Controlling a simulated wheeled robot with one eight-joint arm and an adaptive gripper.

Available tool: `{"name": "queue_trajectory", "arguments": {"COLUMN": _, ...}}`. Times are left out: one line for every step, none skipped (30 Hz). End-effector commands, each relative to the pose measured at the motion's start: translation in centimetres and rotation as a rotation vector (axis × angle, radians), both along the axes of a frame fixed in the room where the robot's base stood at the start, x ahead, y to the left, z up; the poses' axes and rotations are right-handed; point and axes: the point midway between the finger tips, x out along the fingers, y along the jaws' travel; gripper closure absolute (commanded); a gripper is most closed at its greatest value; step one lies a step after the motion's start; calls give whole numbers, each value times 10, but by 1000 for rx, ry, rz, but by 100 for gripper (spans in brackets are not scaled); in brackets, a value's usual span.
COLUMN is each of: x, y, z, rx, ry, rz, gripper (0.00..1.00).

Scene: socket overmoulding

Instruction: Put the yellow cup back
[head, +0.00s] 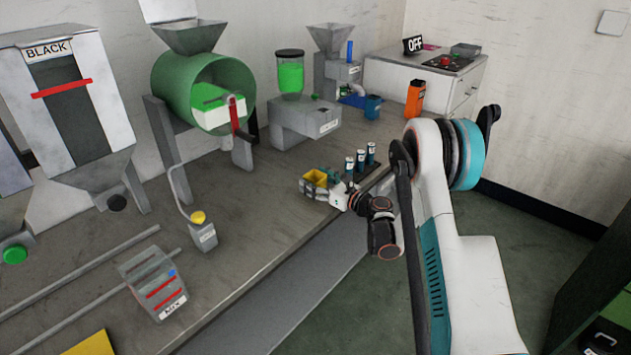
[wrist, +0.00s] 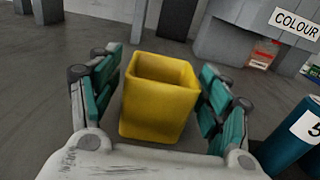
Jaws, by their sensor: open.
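The yellow cup (wrist: 158,112) is a square, open-topped cup that looks empty. It stands upright between the fingers of my gripper (wrist: 158,100) in the wrist view. The teal finger pads are on both sides of it, with a gap showing on each side. In the head view the yellow cup (head: 314,180) is at the front edge of the workbench, with my gripper (head: 320,187) around it. The cup's lower part is partly hidden by the gripper there.
Several dark teal labelled cylinders (head: 360,160) stand just right of the gripper; one (wrist: 295,135) is close in the wrist view. A grey COLOUR machine (head: 305,120) stands behind. An orange container (head: 415,98) and blue cup (head: 372,107) stand farther right.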

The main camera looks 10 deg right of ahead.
Motion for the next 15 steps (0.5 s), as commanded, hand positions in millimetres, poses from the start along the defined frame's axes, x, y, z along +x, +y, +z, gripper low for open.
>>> {"name": "queue_trajectory", "arguments": {"x": 0, "y": 0, "z": 1, "rx": 0, "ry": 0, "rz": 0, "gripper": 29}}
{"name": "queue_trajectory", "arguments": {"x": 0, "y": 0, "z": 2, "rx": 0, "ry": 0, "rz": 0, "gripper": 29}}
{"name": "queue_trajectory", "arguments": {"x": -1, "y": -1, "z": 3, "rx": 0, "ry": 0, "rz": 0, "gripper": 29}}
{"name": "queue_trajectory", "arguments": {"x": -3, "y": -3, "z": 3, "rx": 0, "ry": 0, "rz": -1, "gripper": 29}}
{"name": "queue_trajectory", "arguments": {"x": -6, "y": -5, "z": 3, "rx": 0, "ry": 0, "rz": -2, "gripper": 29}}
{"name": "queue_trajectory", "arguments": {"x": -10, "y": -8, "z": 4, "rx": 0, "ry": 0, "rz": -3, "gripper": 29}}
{"name": "queue_trajectory", "arguments": {"x": -13, "y": -12, "z": 4, "rx": 0, "ry": 0, "rz": -3, "gripper": 29}}
{"name": "queue_trajectory", "arguments": {"x": -18, "y": -15, "z": 5, "rx": 0, "ry": 0, "rz": -3, "gripper": 29}}
{"name": "queue_trajectory", "arguments": {"x": -24, "y": -19, "z": 5, "rx": 0, "ry": 0, "rz": -3, "gripper": 29}}
{"name": "queue_trajectory", "arguments": {"x": -29, "y": -23, "z": 5, "rx": 0, "ry": 0, "rz": -3, "gripper": 29}}
{"name": "queue_trajectory", "arguments": {"x": -35, "y": -27, "z": 5, "rx": 0, "ry": 0, "rz": -4, "gripper": 29}}
{"name": "queue_trajectory", "arguments": {"x": -42, "y": -32, "z": 5, "rx": 0, "ry": 0, "rz": -3, "gripper": 29}}
{"name": "queue_trajectory", "arguments": {"x": -47, "y": -36, "z": 5, "rx": 0, "ry": 0, "rz": -3, "gripper": 29}}
{"name": "queue_trajectory", "arguments": {"x": -52, "y": -39, "z": 5, "rx": 0, "ry": 0, "rz": -4, "gripper": 29}}
{"name": "queue_trajectory", "arguments": {"x": -58, "y": -45, "z": 5, "rx": 0, "ry": 0, "rz": -4, "gripper": 29}}
